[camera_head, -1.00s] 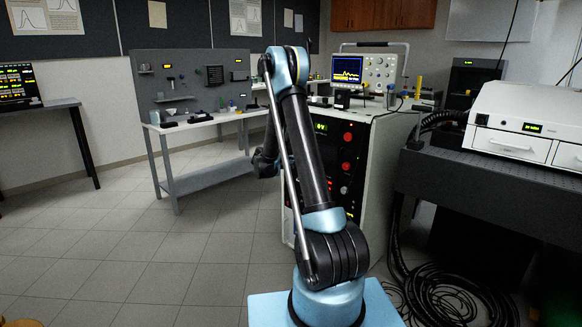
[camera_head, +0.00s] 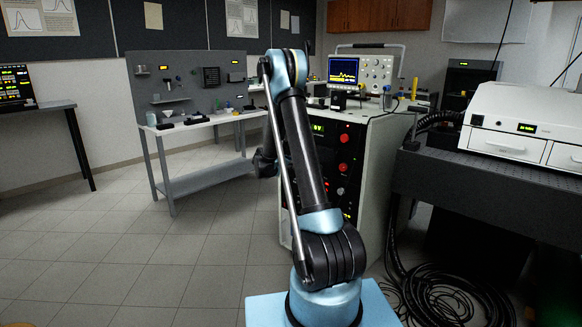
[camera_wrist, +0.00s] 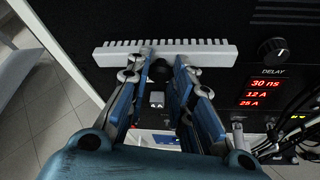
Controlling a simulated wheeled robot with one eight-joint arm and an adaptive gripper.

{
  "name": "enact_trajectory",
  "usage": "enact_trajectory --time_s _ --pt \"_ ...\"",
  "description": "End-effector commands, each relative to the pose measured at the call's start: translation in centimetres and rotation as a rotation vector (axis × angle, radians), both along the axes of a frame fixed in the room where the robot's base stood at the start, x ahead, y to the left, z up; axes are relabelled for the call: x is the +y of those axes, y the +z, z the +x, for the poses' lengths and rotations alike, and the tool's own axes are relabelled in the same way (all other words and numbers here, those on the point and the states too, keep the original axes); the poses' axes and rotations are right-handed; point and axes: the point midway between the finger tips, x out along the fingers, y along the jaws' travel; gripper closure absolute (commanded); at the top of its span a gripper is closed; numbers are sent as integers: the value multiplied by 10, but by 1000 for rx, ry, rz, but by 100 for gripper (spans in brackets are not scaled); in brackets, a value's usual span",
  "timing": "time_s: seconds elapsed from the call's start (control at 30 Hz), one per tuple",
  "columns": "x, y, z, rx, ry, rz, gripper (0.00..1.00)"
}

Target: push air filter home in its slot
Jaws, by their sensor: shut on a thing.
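In the wrist view a pale grey strip with a toothed edge, which I take to be the air filter (camera_wrist: 212,54), lies across the black front panel. My gripper (camera_wrist: 161,62) is at the middle of its near edge, with its two blue-and-grey fingers a little apart and shut on it. The slot is not visible, so I cannot tell how deep the filter sits. In the head view my arm hides the gripper and the filter, in front of the instrument rack (camera_head: 376,160).
Beside the filter, the panel carries a black knob (camera_wrist: 273,50) and a red delay display (camera_wrist: 266,93). Dark cables (camera_wrist: 300,125) hang at the right. In the head view, coiled cables (camera_head: 440,295) lie on the floor, and a dark optical table (camera_head: 480,180) stands at right.

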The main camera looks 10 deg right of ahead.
Motion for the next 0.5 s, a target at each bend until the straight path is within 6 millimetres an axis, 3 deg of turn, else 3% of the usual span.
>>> enact_trajectory --time_s 0.5 --pt "-9 1 9 -2 4 -1 100"
